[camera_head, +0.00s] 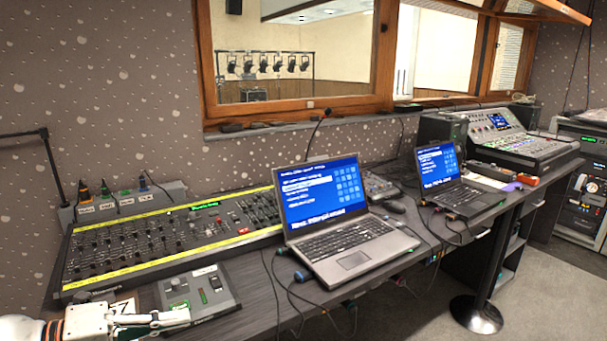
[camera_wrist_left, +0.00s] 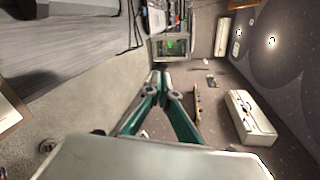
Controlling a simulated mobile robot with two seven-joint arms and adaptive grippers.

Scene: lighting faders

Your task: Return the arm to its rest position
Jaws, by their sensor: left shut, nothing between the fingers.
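My left gripper (camera_head: 172,320) is low at the left of the head view, in front of the small control box (camera_head: 197,290) at the desk's front edge. In the left wrist view its two green fingers meet at the tips (camera_wrist_left: 160,76), shut with nothing between them. The long fader console (camera_head: 160,240) with yellow strips lies behind the box on the desk. Whether the gripper touches the box or desk I cannot tell. My right gripper is in neither view.
An open laptop (camera_head: 335,212) stands right of the console, with cables hanging at the desk's front edge. A second laptop (camera_head: 440,175) and a mixer (camera_head: 510,140) stand farther right. A round metal stand base (camera_head: 476,316) is on the floor. The carpet (camera_head: 540,290) around it is clear.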

